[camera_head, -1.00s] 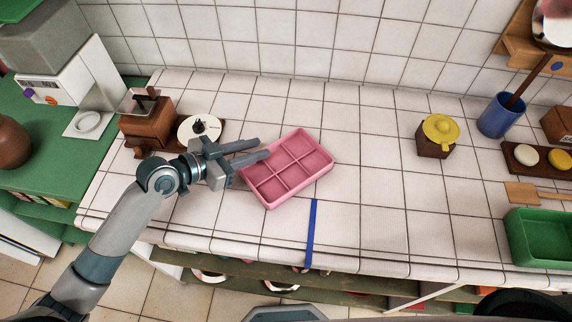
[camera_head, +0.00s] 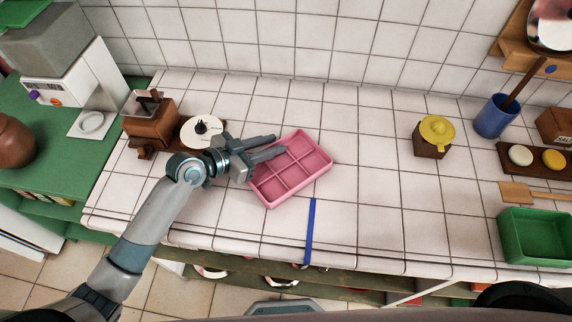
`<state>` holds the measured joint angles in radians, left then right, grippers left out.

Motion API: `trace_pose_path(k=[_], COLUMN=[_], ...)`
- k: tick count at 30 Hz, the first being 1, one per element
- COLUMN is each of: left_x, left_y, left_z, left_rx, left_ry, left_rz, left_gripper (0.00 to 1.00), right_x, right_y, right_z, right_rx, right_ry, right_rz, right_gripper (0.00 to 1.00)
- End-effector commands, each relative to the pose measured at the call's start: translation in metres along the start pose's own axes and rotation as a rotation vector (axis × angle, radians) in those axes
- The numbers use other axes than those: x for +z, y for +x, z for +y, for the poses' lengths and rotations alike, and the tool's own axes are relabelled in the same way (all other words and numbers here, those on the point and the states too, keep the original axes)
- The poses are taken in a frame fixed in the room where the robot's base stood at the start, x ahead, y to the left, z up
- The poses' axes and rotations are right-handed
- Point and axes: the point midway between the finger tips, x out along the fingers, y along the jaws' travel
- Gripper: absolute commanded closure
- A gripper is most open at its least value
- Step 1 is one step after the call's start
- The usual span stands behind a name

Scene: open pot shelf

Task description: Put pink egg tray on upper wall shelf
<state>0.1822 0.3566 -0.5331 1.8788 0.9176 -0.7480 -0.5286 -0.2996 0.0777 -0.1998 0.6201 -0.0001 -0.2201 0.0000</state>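The pink egg tray (camera_head: 291,170), divided into several square compartments, lies at an angle on the white tiled counter (camera_head: 370,190). My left gripper (camera_head: 279,146) is open, with its two fingers apart and pointing right. One fingertip overlaps the tray's upper left edge in the picture. I cannot tell whether it touches the tray or hovers above it. My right gripper is not in view. No upper wall shelf is clearly visible above the counter; a wooden piece on the wall (camera_head: 516,58) shows at the upper right.
A brown grinder (camera_head: 150,128) and a white disc (camera_head: 203,131) stand left of the tray. A blue strip (camera_head: 311,232) lies near the front edge. A yellow-lidded box (camera_head: 434,138), blue cup (camera_head: 495,118) and green bin (camera_head: 536,240) are at right. The middle counter is clear.

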Motion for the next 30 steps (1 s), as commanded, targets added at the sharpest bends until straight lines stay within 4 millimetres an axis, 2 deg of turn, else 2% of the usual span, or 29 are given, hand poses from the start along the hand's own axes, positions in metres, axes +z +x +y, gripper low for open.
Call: trace_pose_path(k=[12,14,15,16,30], left_x=[0.0004,0.0004,0.0004,0.0004,-0.0032], left_y=[0.0,0.0,-0.0001,-0.0001,-0.0012], left_z=[-0.0001,-0.0001,-0.0001,-0.0001,-0.0004], left_rx=[0.0,0.0,0.0,0.0,0.0], left_ry=[0.0,0.0,0.0,0.0,0.002], left_rz=[0.0,0.0,0.0,0.0,0.001], left_gripper=[0.75,0.87,0.96,1.0,1.0], right_x=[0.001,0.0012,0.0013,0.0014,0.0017], right_y=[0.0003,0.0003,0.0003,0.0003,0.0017], right_z=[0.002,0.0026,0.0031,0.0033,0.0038], right_rx=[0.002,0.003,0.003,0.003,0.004], right_ry=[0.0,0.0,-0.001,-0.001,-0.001], right_rz=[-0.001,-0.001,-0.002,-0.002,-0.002], right_gripper=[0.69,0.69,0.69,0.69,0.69])
